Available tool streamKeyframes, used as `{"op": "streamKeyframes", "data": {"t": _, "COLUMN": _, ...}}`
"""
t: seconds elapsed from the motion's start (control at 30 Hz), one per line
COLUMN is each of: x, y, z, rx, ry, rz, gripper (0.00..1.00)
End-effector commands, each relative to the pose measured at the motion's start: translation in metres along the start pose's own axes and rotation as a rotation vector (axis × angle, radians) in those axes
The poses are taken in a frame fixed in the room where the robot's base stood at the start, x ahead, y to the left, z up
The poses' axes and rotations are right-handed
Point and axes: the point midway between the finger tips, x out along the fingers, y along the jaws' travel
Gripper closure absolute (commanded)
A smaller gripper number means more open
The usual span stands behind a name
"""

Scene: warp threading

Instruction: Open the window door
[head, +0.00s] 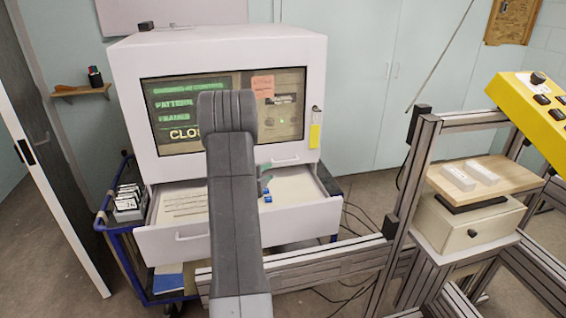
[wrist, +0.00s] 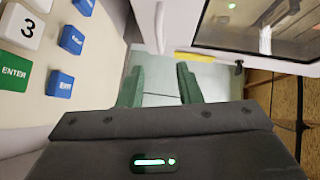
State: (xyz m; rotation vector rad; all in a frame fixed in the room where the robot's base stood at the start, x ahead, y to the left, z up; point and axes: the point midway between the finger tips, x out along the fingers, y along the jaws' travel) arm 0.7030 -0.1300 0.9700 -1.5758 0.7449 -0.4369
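The window door (head: 215,73) is a dark glass pane in the front of a white cabinet, and it looks closed.
An open drawer (head: 178,241) juts out below the door, close under my gripper. Its keys (wrist: 67,40) fill the left of the wrist view. A yellow tag (head: 314,136) hangs by a lock at the right. A metal frame (head: 330,263) stands at the lower right.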

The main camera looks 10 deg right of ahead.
Motion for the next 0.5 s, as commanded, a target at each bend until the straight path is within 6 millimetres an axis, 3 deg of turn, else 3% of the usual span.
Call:
{"op": "streamKeyframes", "data": {"t": 0.3, "x": 0.069, "y": -0.001, "z": -0.002, "rx": 0.002, "ry": 0.003, "rz": 0.002, "gripper": 0.68}}
{"op": "streamKeyframes", "data": {"t": 0.5, "x": 0.099, "y": -0.001, "z": -0.001, "rx": 0.003, "ry": 0.002, "rz": 0.001, "gripper": 0.68}}
